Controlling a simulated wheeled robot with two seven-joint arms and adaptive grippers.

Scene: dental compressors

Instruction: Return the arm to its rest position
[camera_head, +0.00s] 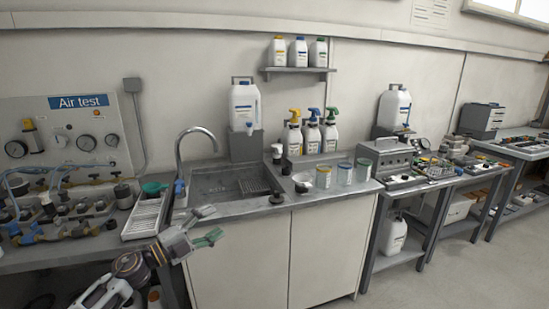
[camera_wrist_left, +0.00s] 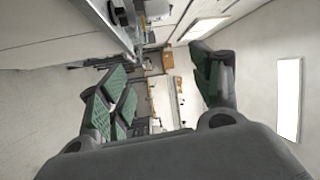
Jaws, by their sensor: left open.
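My left gripper (camera_head: 208,226) is raised in front of the sink cabinet in the head view, with its arm coming in from the lower left. Its fingers are apart and nothing is between them. In the left wrist view the two green-padded fingers of this gripper (camera_wrist_left: 165,95) stand wide apart, with only the distant room behind them. My right gripper is in neither view.
The counter with the sink (camera_head: 236,184) stands behind the gripper. An air test panel (camera_head: 80,135) with gauges and fittings is at the left. Several cups, spray bottles (camera_head: 312,135) and a compressor unit (camera_head: 385,158) stand along the counters. Open floor (camera_head: 460,270) lies at the right.

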